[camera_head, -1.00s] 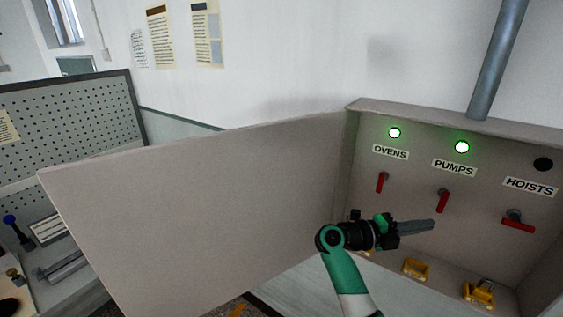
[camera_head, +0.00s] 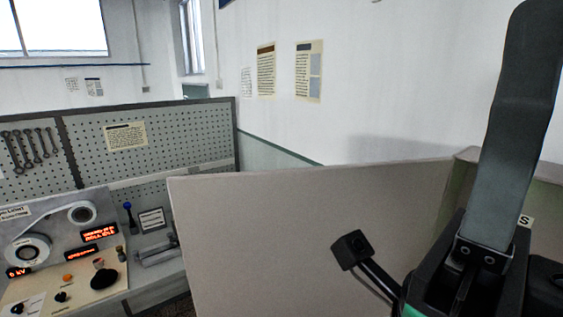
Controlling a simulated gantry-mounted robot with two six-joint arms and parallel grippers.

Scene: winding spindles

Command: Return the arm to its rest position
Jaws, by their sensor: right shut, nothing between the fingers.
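My right gripper (camera_head: 532,45) is very close to the camera at the right edge. Its dark grey fingers point up and lie together with nothing between them. A black camera-like part (camera_head: 352,250) of my arm sticks out to its left. The gripper is apart from the grey cabinet, whose open door (camera_head: 290,235) fills the lower middle. It hides nearly all of the cabinet's inside; only a scrap of a label (camera_head: 525,221) shows beside the fingers. The lamps and red switches are not in view. My left gripper is not in view.
A control console (camera_head: 60,255) with dials, knobs and red displays stands at the lower left. Behind it is a pegboard (camera_head: 180,135) with hanging wrenches (camera_head: 28,148). Posters (camera_head: 309,72) hang on the white wall. The space above the cabinet door looks clear.

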